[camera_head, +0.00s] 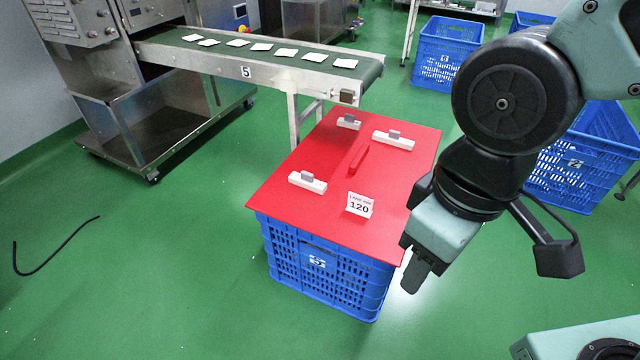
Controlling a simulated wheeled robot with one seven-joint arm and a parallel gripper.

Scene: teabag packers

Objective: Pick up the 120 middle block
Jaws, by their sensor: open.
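A red board (330,212) lies on top of a blue crate (325,275), with a white card (360,204) marked 120 standing near its front edge. Three white blocks with grey upright tabs are on it: one at the front left (308,182), one at the right (393,140) and one at the back (348,122). A small red bar (358,160) lies between them, near the board's middle. My gripper (420,274) is open and empty, to the right of the board's front right side, apart from the blocks.
A conveyor (345,84) marked 5, carrying several white packets, ends just behind the board. A steel machine (110,120) stands at the left. More blue crates stand behind (445,52) and at the right (570,185). A dark cable (55,250) lies on the open green floor.

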